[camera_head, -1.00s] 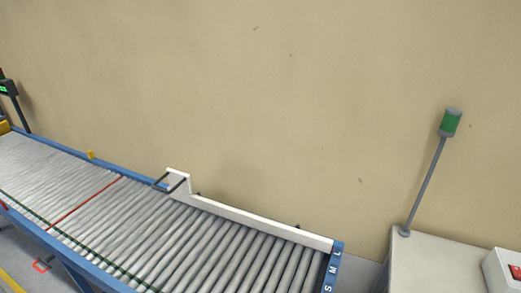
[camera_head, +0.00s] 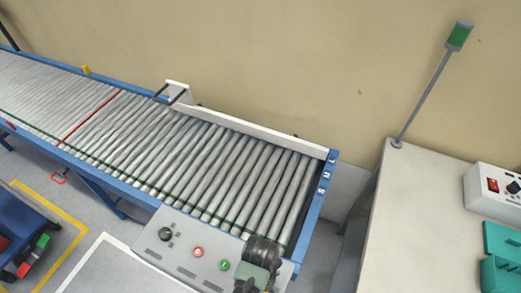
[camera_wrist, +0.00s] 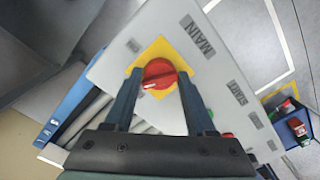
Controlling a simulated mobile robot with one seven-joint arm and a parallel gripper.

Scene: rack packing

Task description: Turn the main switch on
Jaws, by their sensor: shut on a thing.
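The main switch is a red rotary knob (camera_wrist: 159,71) on a yellow square plate (camera_wrist: 186,62), beside the label MAIN in the wrist view. A small white mark shows on the knob's lower left edge. My gripper (camera_wrist: 159,78) has one finger on each side of the knob and is shut on it. In the head view my gripper (camera_head: 253,272) is over the right end of the grey control panel (camera_head: 185,262), and it hides the main switch there.
The panel also carries a black knob (camera_head: 166,234), a red button (camera_head: 198,251) and a green button (camera_head: 224,265). The roller conveyor (camera_head: 190,165) lies behind it. A white table (camera_head: 420,215) with a switch box (camera_head: 495,192) and a green lamp (camera_head: 459,36) stands at right.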

